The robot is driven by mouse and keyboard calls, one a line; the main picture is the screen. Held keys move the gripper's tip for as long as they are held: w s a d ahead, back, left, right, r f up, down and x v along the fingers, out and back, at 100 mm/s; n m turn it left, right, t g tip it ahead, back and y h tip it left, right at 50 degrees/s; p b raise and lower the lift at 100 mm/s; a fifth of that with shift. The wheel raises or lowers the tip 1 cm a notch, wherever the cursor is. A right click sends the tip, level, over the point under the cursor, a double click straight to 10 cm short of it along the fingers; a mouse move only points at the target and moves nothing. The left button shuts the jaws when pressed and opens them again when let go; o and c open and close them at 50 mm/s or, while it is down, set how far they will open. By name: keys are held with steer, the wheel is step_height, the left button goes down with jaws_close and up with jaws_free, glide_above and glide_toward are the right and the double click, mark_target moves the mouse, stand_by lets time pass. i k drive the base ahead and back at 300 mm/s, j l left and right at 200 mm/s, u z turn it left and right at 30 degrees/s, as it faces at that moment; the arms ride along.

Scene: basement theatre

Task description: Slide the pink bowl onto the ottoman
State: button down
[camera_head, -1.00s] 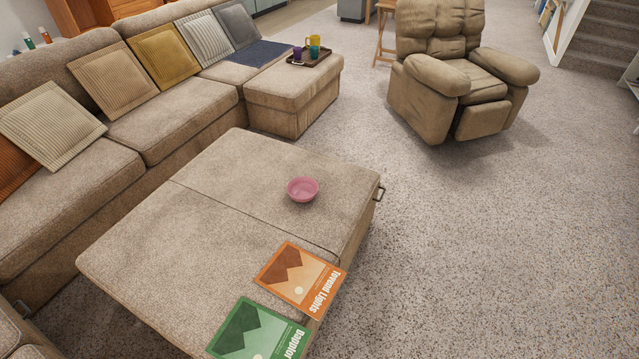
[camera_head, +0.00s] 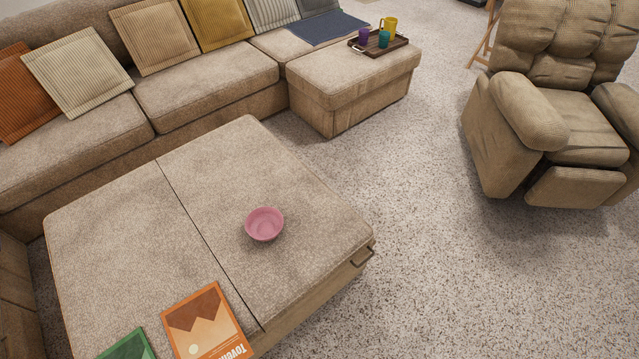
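The pink bowl (camera_head: 264,224) sits upright on the right-hand section of a large, low, beige upholstered block (camera_head: 110,215) with a seam across its top. The bowl is near the middle of that section, clear of its edges. A smaller beige upholstered block (camera_head: 335,84) stands beyond it, against the sofa's far end, with a tray on top. A floor gap separates the two blocks. Which block is called the ottoman cannot be told from the view. My gripper is not in view.
An orange book (camera_head: 208,322) and a green book (camera_head: 127,346) lie at the large block's near edge. A handle (camera_head: 362,256) sticks out at its right. The dark tray (camera_head: 378,44) holds colored cups. A recliner (camera_head: 555,110) stands right; speckled floor (camera_head: 480,285) is open before it.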

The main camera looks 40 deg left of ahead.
mark_target(265, 224)
steer(key=i+l+u, duration=0.1)
steer(key=i+u, duration=0.15)
steer(key=i, duration=0.3)
steer(key=i+l+u, duration=0.3)
steer(key=i, duration=0.25)
steer(key=i+l+u, duration=0.1)
steer(key=i+u, duration=0.15)
steer(key=u, duration=0.25)
steer(key=i+l+u, duration=0.25)
steer(key=u, duration=0.2)
steer(key=i+l+u, duration=0.15)
steer(key=l+u, duration=0.15)
steer(key=u, duration=0.2)
steer(key=i+l+u, duration=0.15)
steer(key=l+u, duration=0.2)
steer(key=u, duration=0.15)
steer(key=l+u, duration=0.4)
steer(key=l, duration=0.2)
steer(key=l+u, duration=0.4)
steer(key=l, duration=0.2)
